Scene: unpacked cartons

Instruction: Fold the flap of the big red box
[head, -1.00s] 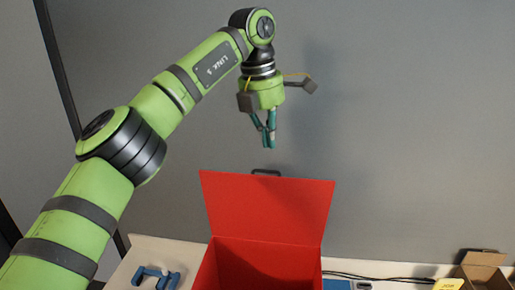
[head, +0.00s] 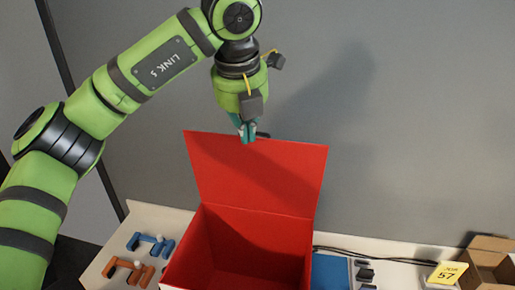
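The big red box (head: 195,262) stands open on the white table, its inside empty as far as I can see. Its red flap (head: 260,175) stands up at the back, leaning slightly away. My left gripper (head: 246,138) hangs fingers down at the flap's top edge, left of its middle. Its teal fingers are together, with nothing visible between them. The tips overlap the edge in the picture; I cannot tell whether they touch it. My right gripper is out of view.
Blue clamp-like parts (head: 150,243) and orange ones (head: 130,270) lie left of the box. A blue item (head: 330,272) and small dark pieces (head: 364,272) lie right of it. A yellow "JOB 57" sign (head: 447,272) stands near an open cardboard carton (head: 488,262). A grey wall is behind.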

